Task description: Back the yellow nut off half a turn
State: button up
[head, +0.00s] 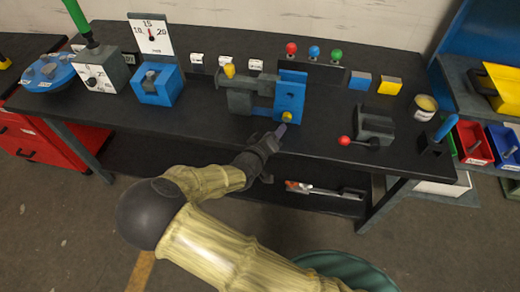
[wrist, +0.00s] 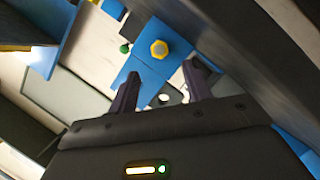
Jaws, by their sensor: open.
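The yellow nut (head: 287,117) sits low on the front face of a blue upright plate (head: 290,92) on the bench. In the wrist view the nut (wrist: 159,49) is a yellow hexagon on the blue plate (wrist: 150,65), ahead of the fingers and between their lines. My gripper (head: 279,131) is just in front of and below the nut in the head view. In the wrist view my gripper (wrist: 163,75) has its two dark fingers apart, with nothing between them, and looks apart from the nut.
A grey block with a yellow knob (head: 229,71) stands left of the blue plate. A grey fixture with a red-knobbed lever (head: 345,140) is to the right. Red, blue and green knobs (head: 314,51) stand behind. The bench front (head: 215,125) is mostly clear.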

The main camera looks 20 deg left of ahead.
jog(key=v, duration=0.9)
jog(key=w+d+f+m+g, duration=0.1)
jog(key=w+d+m+g, duration=0.25)
jog(key=d, duration=0.45)
jog(key=w+d+f+m+g, duration=0.1)
jog(key=w+d+m+g, duration=0.15)
jog(key=d+g, duration=0.35)
jog(key=s+d+r+m+g, duration=0.1)
jog(key=s+d+r, duration=0.2)
jog(key=d, duration=0.4)
jog(key=s+d+r+m+g, duration=0.1)
jog(key=s+d+r, duration=0.2)
jog(key=d, duration=0.4)
jog(key=s+d+r+m+g+y, duration=0.1)
jog(key=s+d+r, duration=0.2)
jog(key=d, duration=0.4)
jog(key=shift+d+r, duration=0.3)
jog(key=shift+r, duration=0.3)
